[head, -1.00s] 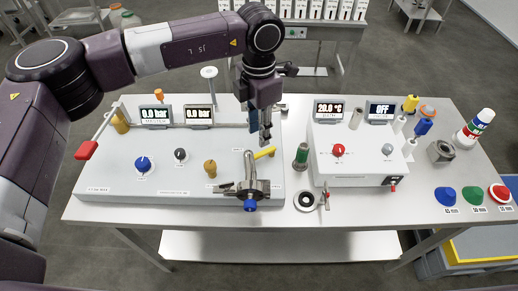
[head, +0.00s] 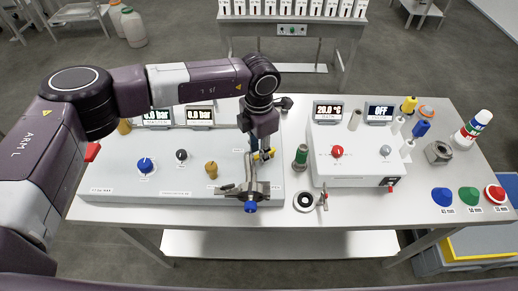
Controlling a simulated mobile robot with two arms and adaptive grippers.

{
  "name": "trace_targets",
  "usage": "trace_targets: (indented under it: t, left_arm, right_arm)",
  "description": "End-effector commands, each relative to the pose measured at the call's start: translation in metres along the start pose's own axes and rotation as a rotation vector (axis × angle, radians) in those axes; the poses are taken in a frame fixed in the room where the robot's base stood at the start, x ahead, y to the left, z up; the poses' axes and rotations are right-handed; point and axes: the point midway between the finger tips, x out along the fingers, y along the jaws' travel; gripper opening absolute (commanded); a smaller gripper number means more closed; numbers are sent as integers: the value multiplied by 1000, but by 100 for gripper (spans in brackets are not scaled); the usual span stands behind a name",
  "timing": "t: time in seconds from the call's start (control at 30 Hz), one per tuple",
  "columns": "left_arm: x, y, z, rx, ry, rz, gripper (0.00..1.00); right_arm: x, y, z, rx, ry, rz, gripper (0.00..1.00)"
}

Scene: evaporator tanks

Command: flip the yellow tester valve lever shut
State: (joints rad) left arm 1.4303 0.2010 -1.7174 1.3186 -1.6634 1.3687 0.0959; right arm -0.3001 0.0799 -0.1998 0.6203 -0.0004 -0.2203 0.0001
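The yellow tester valve lever (head: 271,152) sticks out to the upper right of the metal valve fitting (head: 247,187) on the grey tester panel. The fitting has a blue cap (head: 250,207) at its front. My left gripper (head: 262,156) points down at the lever, and its fingers hide part of it. Yellow shows on both sides of the fingers. I cannot tell whether the fingers touch the lever or how far apart they are. My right gripper is not in view.
The tester panel (head: 110,180) carries a blue knob (head: 145,165), a black knob (head: 181,155) and a brass knob (head: 211,170). A green-bodied part (head: 301,157) stands close right of the lever. The white bath unit (head: 355,170) is farther right. My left arm crosses above the panel.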

Motion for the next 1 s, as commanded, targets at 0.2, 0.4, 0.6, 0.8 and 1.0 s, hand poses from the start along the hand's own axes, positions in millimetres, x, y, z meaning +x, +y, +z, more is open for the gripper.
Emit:
trace_targets:
  t: [0.2, 0.4, 0.6, 0.8, 1.0]
  left_arm:
    - [0, 0, 0, 0, 0, 0, 10]
    - [0, 0, 0, 0, -1, 0, 0]
    - [0, 0, 0, -1, -1, 0, 0]
    - [1, 2, 0, 17, -2, 0, 0]
    - [4, 8, -4, 92, -3, 1, 0]
  right_arm:
    - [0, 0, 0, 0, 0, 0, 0]
    - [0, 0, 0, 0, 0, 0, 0]
    - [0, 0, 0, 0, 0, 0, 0]
    - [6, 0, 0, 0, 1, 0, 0]
    - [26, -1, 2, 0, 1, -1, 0]
